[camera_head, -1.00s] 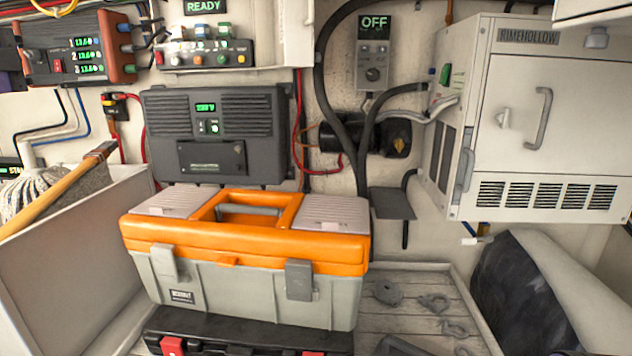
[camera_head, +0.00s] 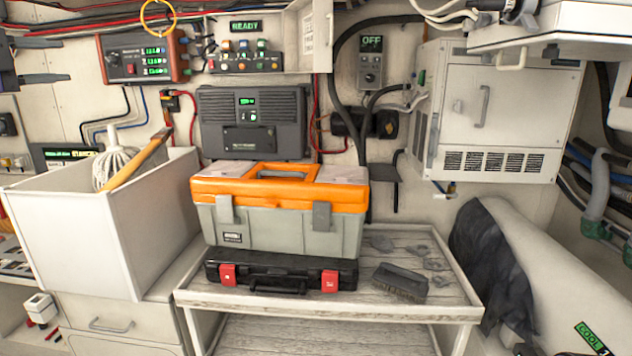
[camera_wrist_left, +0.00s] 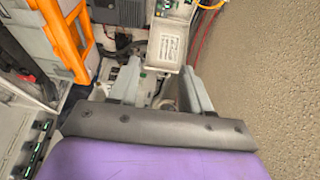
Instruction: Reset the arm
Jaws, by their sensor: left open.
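My left gripper (camera_head: 58,60) is at the far left edge of the head view, in front of the back wall, with its two dark fingers pointing right. It is open and empty. In the left wrist view its two grey fingers (camera_wrist_left: 160,85) stand apart beyond the purple wrist, with nothing held between them. My right gripper is not in view.
An orange-lidded toolbox (camera_head: 280,228) sits on a black case (camera_head: 270,272) on a slatted table (camera_head: 330,310), with a dark brush (camera_head: 400,282) to the right. A white bin (camera_head: 75,235) holds a mop (camera_head: 115,165). A white cabinet (camera_head: 500,110) hangs right.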

